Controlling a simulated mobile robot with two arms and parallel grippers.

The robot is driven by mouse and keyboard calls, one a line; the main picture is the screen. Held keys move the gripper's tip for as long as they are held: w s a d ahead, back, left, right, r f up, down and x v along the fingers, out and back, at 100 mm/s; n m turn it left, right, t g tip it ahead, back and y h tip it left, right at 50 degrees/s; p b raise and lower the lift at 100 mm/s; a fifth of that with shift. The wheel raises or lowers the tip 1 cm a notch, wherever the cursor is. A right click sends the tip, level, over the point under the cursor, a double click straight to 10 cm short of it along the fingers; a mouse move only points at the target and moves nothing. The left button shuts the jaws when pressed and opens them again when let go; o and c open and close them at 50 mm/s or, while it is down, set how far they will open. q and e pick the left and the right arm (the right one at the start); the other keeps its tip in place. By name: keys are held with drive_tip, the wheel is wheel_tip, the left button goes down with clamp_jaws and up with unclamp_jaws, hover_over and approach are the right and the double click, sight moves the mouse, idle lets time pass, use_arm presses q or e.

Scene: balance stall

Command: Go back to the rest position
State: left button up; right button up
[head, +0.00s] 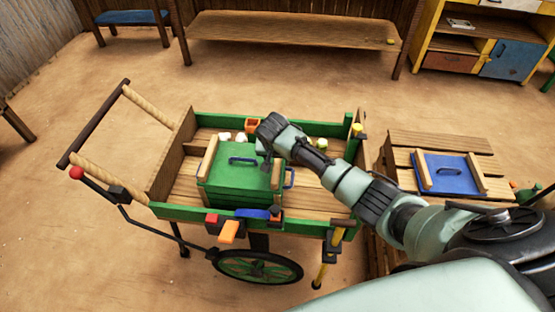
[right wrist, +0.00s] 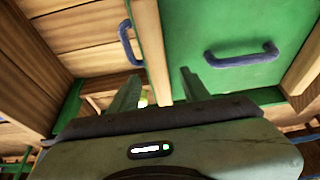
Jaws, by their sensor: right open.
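My right gripper (head: 266,160) is over the far right part of a green box (head: 235,203) on a cart. In the right wrist view its two fingers (right wrist: 158,88) are apart, with nothing held between them. The box's green top and blue handle (right wrist: 241,53) lie beyond the fingers there, and a second blue handle (right wrist: 130,43) is on the box's side. I cannot tell whether a finger touches the box. My right arm reaches in from the lower right. My left gripper is not in view.
The wooden cart (head: 167,212) has green side rails. White round items (head: 224,137) and an orange container (head: 252,125) sit behind the box. A slatted crate (head: 437,139) bearing a blue lid (head: 447,175) stands at right. Open sandy ground lies behind the cart, before a bench (head: 290,28).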

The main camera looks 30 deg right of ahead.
drive_tip(key=v, duration=0.6)
drive_tip(key=s+a+f+n, duration=0.1)
drive_tip(key=s, duration=0.1)
drive_tip(key=s+a+f+n, duration=0.1)
drive_tip(key=s+a, duration=0.1)
drive_tip(key=s, duration=0.1)
drive_tip(key=s+a+f+y, duration=0.1)
drive_tip(key=s+a+f, duration=0.1)
drive_tip(key=shift+s+a+n, duration=0.15)
drive_tip(key=shift+s+n, duration=0.15)
drive_tip(key=shift+n, duration=0.1)
drive_tip(key=s+a+r+n+y, duration=0.1)
drive_tip(key=s+n, duration=0.2)
drive_tip(key=s, duration=1)
drive_tip(key=s+a+r+n+y, duration=0.1)
drive_tip(key=s+r+n, duration=0.15)
drive_tip(key=s, duration=0.95)
wheel_tip(320, 180, down, 24)
drive_tip(key=s+g, duration=0.1)
drive_tip(key=s+d+f+g, duration=0.1)
drive_tip(key=s+d+f, duration=0.1)
drive_tip(key=s+f, duration=1.5)
drive_tip(key=shift+s+d+f+n+g+h, duration=0.3)
drive_tip(key=shift+s+d+f+n, duration=0.15)
drive_tip(key=shift+f, duration=0.3)
